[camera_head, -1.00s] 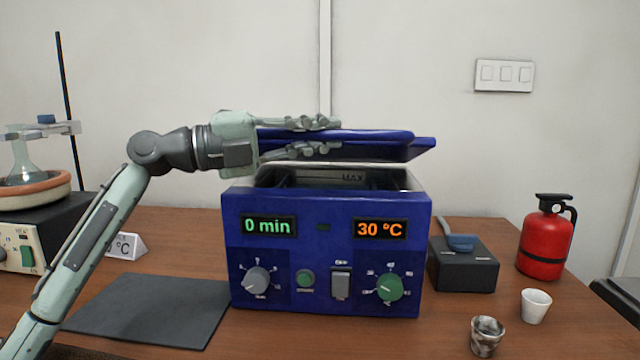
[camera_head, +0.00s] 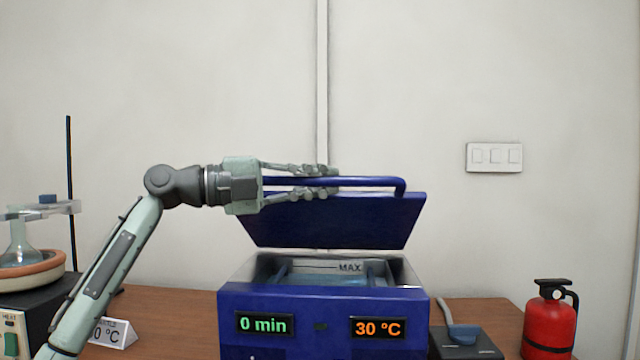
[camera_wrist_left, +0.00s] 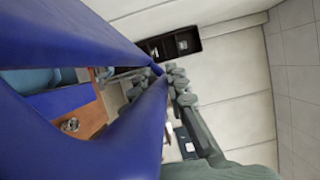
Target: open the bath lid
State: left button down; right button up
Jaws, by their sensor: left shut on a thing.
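The blue bath (camera_head: 300,300) stands on the table in the head view, with its basin uncovered and a MAX mark on the inner back wall. Its blue lid (camera_head: 335,222) is raised and tilted up at the back of the bath. A blue bar handle (camera_head: 375,183) runs along the lid. My left gripper (camera_head: 332,182) is shut on the handle, with one finger above and one below it. In the left wrist view the handle (camera_wrist_left: 135,140) and the lid (camera_wrist_left: 75,35) fill the left side. My right gripper is not in view.
A hotplate with a flask (camera_head: 22,245) and a stand is at the left, beside a small temperature sign (camera_head: 112,332). A dark box (camera_head: 465,343) and a red extinguisher (camera_head: 550,320) are at the right. The wall above the lid is clear.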

pick_arm(q)
jog(key=c, duration=1.5)
grip_release()
jog(key=shift+s+r, duration=0.15)
jog(key=shift+r, duration=0.05)
jog(key=shift+a, duration=0.1)
jog(key=shift+s+a+f, duration=0.1)
jog(key=shift+a, duration=0.25)
jog(key=v, duration=1.1)
jog(key=shift+a, duration=0.1)
jog(key=shift+s, duration=0.1)
jog(key=shift+r+b+v, duration=0.3)
jog(key=shift+b+v, duration=0.1)
jog(key=shift+v, duration=1.05)
jog(key=shift+r+b+v, duration=0.3)
jog(key=shift+b+v, duration=0.15)
jog(key=shift+v, duration=1)
jog(key=shift+r+b+v, duration=0.3)
jog(key=shift+b+v, duration=0.1)
jog(key=shift+v, duration=1.05)
jog(key=shift+a, duration=0.1)
